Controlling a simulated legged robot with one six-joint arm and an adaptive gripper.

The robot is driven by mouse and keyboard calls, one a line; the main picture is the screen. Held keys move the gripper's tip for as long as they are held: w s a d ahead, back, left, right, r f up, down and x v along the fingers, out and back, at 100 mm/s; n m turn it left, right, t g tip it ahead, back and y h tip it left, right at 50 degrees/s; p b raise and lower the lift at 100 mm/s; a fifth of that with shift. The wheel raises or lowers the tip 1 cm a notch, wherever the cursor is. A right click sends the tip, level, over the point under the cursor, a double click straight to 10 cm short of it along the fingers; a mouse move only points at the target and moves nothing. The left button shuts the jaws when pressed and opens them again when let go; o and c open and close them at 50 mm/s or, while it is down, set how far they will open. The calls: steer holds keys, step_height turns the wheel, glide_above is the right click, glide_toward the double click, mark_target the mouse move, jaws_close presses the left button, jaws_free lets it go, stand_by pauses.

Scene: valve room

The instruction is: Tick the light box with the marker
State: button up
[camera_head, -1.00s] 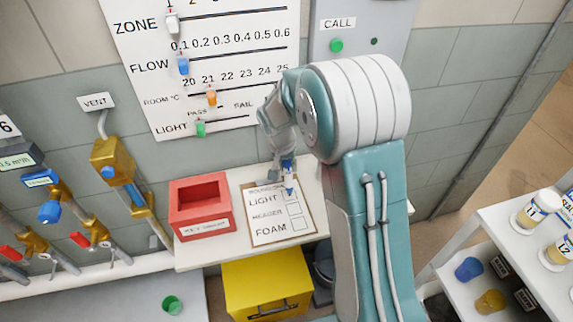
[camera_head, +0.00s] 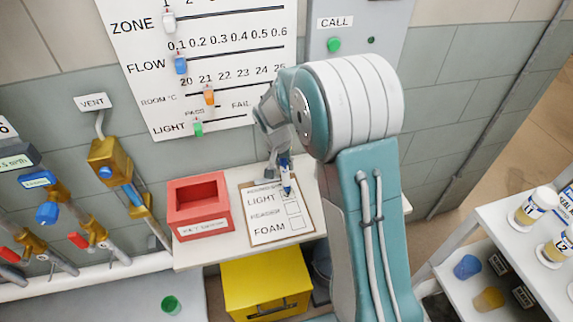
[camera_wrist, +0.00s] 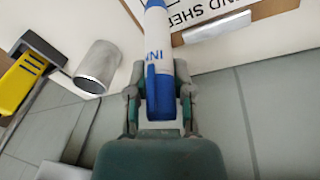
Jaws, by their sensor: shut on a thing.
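A blue and white marker (camera_wrist: 158,60) is held between the fingers of my gripper (camera_wrist: 160,82). In the head view my gripper (camera_head: 281,160) is over the top of the clipboard (camera_head: 242,205), and the marker (camera_head: 286,180) points down toward the sheet. The sheet (camera_head: 266,216) has rows LIGHT, READER-like blurred text, and FOAM, each with a box. The marker's tip is at or just above the light box (camera_head: 289,198) and partly covers it. I cannot tell whether it touches the paper or whether the box bears a mark.
A red open box (camera_head: 200,205) stands left of the clipboard on the white worktop. A yellow bin (camera_head: 265,285) is below. The wall board (camera_head: 200,60) with sliders is behind. A shelf with jars (camera_head: 535,205) is at right. The wrist view shows a metal cylinder (camera_wrist: 98,68).

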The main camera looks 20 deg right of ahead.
steer(key=shift+w+a, duration=0.4)
steer(key=shift+s+d, duration=0.55)
steer(key=shift+d, duration=0.1)
steer(key=shift+s+a, duration=0.15)
steer(key=shift+a, duration=0.4)
stand_by(0.4)
steer(key=shift+r, duration=4)
steer(key=shift+s, duration=0.15)
